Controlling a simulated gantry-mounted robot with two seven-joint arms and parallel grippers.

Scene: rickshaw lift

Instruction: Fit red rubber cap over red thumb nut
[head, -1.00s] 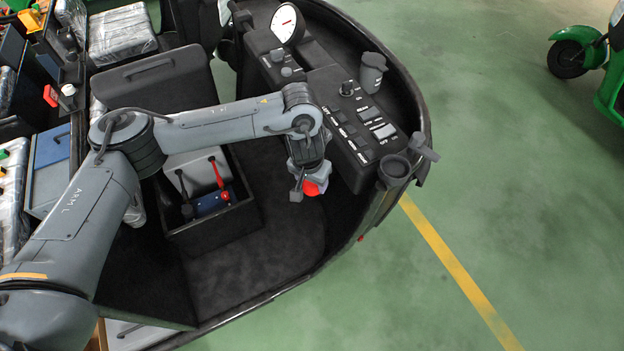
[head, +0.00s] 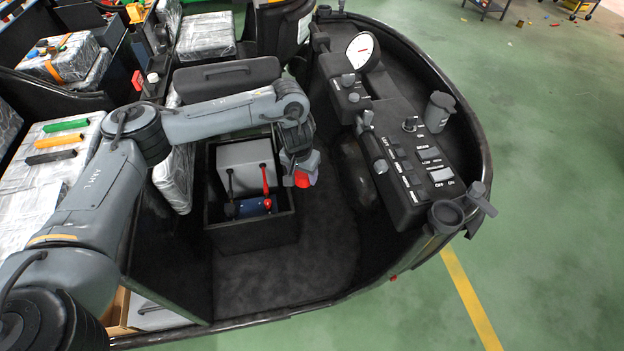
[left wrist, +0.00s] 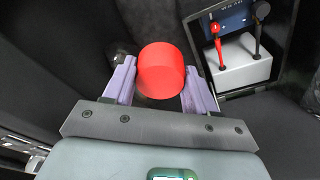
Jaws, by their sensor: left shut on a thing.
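My left gripper (head: 303,178) is shut on the red rubber cap (left wrist: 161,70), which sits between its two pale fingers in the left wrist view. The cap also shows below the gripper in the head view (head: 303,180). The gripper is in the air, just right of the lever box. My right gripper is not in view.
The open-topped dark box (head: 250,233) holds the red lever, a black lever (head: 230,184) and a grey block (head: 243,160). A control console (head: 405,160) with switches and a dial (head: 360,50) stands to the right. Dark floor between them is clear.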

